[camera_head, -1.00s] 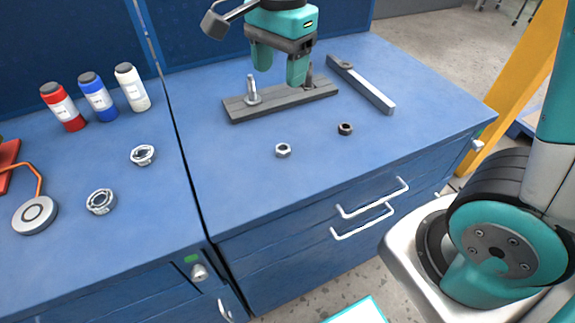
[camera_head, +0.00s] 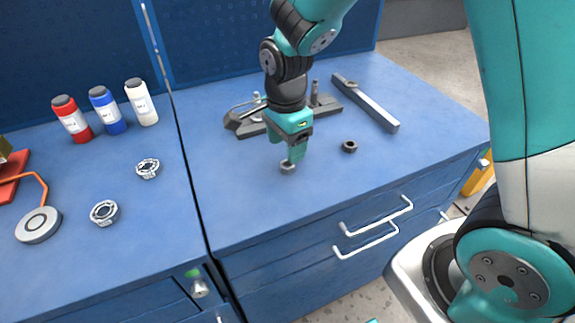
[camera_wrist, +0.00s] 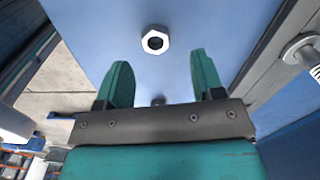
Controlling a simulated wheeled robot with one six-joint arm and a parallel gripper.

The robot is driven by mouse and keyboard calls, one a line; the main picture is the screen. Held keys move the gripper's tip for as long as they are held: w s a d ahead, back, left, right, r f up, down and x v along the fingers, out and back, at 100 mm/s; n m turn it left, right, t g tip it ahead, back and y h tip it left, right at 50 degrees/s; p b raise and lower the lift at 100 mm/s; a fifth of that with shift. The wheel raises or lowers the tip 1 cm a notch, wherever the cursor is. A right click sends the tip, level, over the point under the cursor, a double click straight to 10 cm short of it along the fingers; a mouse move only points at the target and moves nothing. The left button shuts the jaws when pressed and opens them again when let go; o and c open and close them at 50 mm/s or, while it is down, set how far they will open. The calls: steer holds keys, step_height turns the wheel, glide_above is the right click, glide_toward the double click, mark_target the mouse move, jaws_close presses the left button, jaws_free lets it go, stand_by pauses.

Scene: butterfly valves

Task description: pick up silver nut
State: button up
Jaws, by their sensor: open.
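The silver nut (camera_head: 288,168) lies on the blue bench top, just below my gripper's fingertips in the head view. In the wrist view the silver nut (camera_wrist: 155,40) shows as a bright hexagon with a dark hole, lying past the fingertips and between their lines. My gripper (camera_head: 285,152) points down over it, and in the head view part of the nut is hidden by a finger. In the wrist view my gripper (camera_wrist: 160,62) is open with nothing between its fingers.
A dark nut (camera_head: 349,146) lies to the right of the silver one. Behind my gripper is a grey base (camera_head: 326,104) with upright bolts, and a grey bar (camera_head: 365,103) lies at the right. Bottles (camera_head: 105,108) and ring parts (camera_head: 104,212) stand on the left bench.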

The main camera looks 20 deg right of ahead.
steer(key=f, duration=0.4)
steer(key=shift+s+f, duration=0.25)
steer(key=shift+f, duration=0.15)
steer(key=shift+c, duration=0.3)
steer(key=c, duration=0.9)
steer(key=shift+c, duration=0.3)
step_height(320, 180, up, 20)
steer(key=shift+p, duration=0.3)
